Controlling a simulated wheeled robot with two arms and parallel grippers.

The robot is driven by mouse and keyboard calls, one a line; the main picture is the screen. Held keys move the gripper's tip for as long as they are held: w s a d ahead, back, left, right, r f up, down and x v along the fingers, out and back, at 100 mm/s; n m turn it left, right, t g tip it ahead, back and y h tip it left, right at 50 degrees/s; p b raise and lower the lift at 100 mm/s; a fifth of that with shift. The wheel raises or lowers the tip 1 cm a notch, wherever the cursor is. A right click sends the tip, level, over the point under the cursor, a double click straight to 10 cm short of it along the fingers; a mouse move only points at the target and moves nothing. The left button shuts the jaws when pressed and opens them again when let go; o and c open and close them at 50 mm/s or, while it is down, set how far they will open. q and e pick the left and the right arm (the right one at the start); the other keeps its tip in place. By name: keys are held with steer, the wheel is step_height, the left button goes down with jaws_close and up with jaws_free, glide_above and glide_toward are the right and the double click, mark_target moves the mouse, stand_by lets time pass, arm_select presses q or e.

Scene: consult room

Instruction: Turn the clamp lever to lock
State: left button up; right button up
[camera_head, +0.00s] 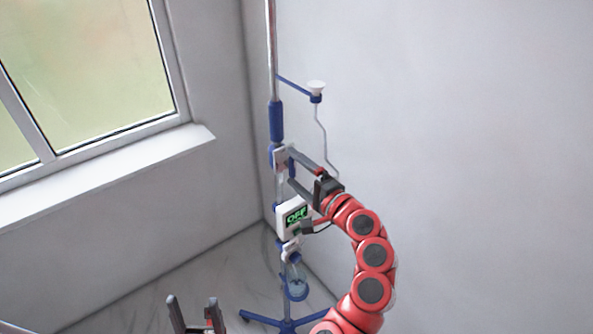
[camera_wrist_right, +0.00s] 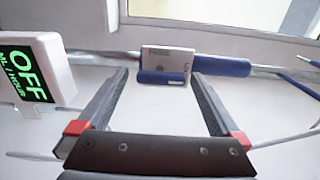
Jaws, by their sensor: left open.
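A pale clamp block (camera_wrist_right: 168,55) sits on the pole of a drip stand, and it also shows in the head view (camera_head: 280,156). A short blue lever (camera_wrist_right: 162,77) lies lengthwise along the pole on the clamp's face. My right gripper (camera_wrist_right: 162,84) is open, its two fingers on either side of the clamp and lever, with visible gaps on both sides. In the head view my right gripper (camera_head: 289,167) reaches the pole from the right. Whether its fingertips touch the clamp cannot be told. My left gripper (camera_head: 192,299) is open and empty at the bottom left.
A white pump box (camera_head: 283,219) reading OFF is on the pole below the clamp. A blue sleeve (camera_head: 276,120) is above it. A side arm holds a white cup (camera_head: 316,86) with a thin tube. The blue stand base (camera_head: 288,325) is on the floor. A window sill (camera_head: 120,165) is left.

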steer(key=shift+s, duration=0.1)
steer(key=p+v, duration=0.6)
steer(key=v, duration=1.1)
steer(key=shift+p, duration=0.4)
steer(key=shift+d, duration=0.1)
